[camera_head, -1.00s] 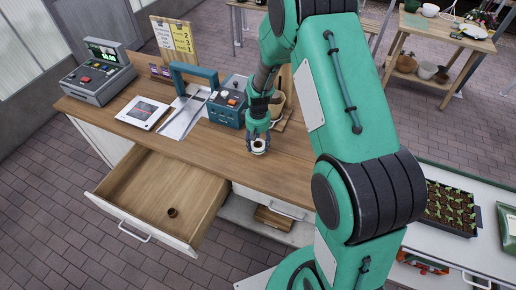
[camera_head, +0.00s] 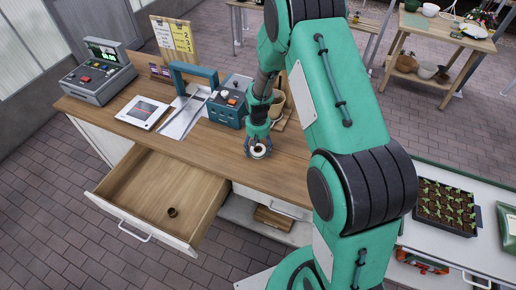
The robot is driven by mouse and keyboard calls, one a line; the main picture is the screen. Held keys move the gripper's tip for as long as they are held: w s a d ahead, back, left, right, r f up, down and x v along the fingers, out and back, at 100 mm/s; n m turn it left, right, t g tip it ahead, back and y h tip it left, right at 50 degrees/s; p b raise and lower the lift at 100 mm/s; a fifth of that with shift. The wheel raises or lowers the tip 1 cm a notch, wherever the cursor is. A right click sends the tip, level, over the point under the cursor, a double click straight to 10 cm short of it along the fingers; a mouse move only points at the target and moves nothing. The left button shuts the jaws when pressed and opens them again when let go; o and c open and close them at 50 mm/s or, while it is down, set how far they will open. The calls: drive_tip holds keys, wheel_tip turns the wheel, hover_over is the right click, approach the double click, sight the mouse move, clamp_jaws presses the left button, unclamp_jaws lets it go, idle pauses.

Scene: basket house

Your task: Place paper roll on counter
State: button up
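A small white paper roll (camera_head: 260,151) with a dark centre is at my gripper (camera_head: 259,149), over the front part of the wooden counter (camera_head: 215,165). The fingers sit on either side of the roll and seem closed around it. I cannot tell whether the roll touches the counter top. A small brown ring-shaped piece (camera_head: 172,212) lies in the open drawer (camera_head: 160,190) below the counter.
A blue-grey device (camera_head: 228,108), a white tablet-like panel (camera_head: 143,112) and a cash register (camera_head: 98,75) stand on the counter. A brown pot (camera_head: 277,103) is just behind my gripper. The counter's front middle is clear.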

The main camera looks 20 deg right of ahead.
drive_tip(key=shift+r, duration=0.2)
wheel_tip(320, 180, up, 12)
idle(0.9)
idle(0.5)
wheel_tip(320, 180, up, 13)
drive_tip(key=t, duration=0.1)
hover_over(258, 149)
drive_tip(key=s+a, duration=0.2)
drive_tip(key=s, duration=0.2)
drive_tip(key=s+a+r+t, duration=0.2)
drive_tip(key=s+r, duration=0.6)
drive_tip(key=r, duration=0.4)
drive_tip(key=s+a+r+t, duration=0.1)
drive_tip(key=s+r, duration=0.4)
drive_tip(key=s, duration=0.5)
drive_tip(key=s+a+r+m+t, duration=0.1)
drive_tip(key=s+r, duration=0.4)
drive_tip(key=s, duration=0.6)
drive_tip(key=shift+s+a+m+t, duration=0.2)
drive_tip(key=shift+a+m+t, duration=0.1)
drive_tip(key=shift+a, duration=0.05)
